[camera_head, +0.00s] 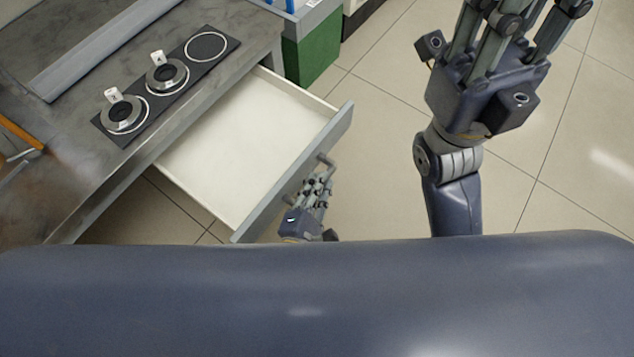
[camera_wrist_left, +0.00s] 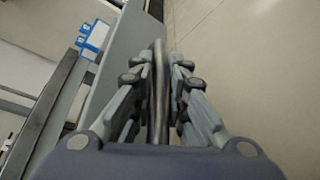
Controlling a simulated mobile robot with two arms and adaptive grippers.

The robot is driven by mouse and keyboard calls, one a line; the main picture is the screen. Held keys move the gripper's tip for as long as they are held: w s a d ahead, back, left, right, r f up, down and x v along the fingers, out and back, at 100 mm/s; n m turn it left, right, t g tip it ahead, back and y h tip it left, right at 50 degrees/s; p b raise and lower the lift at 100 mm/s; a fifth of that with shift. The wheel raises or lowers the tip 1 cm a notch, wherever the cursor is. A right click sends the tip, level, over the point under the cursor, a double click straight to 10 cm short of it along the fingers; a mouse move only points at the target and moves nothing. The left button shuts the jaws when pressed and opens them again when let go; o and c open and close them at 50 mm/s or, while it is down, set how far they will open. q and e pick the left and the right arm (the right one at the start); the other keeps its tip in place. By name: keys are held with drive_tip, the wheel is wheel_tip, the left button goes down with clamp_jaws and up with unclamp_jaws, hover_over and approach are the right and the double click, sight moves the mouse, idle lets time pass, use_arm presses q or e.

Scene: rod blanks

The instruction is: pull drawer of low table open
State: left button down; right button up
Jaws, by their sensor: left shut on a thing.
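The low table (camera_head: 190,90) has a grey worn top. Its drawer (camera_head: 255,140) is pulled well out, with an empty white inside and a grey front. My left gripper (camera_head: 321,180) is shut on the drawer handle (camera_head: 326,160) on the outer face of that front. In the left wrist view the handle (camera_wrist_left: 158,85) is a metal bar running between the fingers of my left gripper (camera_wrist_left: 167,75). My right gripper (camera_head: 520,25) is raised over the floor at the right, away from the table. Its fingertips are cut off by the top edge.
A dark strip (camera_head: 188,79) with white rings and two round metal pieces with white tags lies on the table. A green bin (camera_head: 312,50) stands beyond the drawer. Tiled floor (camera_head: 380,150) is clear right of the drawer.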

use_arm(q)
drive_tip(key=c, duration=1.8)
unclamp_jaws()
drive_tip(key=shift+c, duration=0.2)
drive_tip(key=v, duration=1.2)
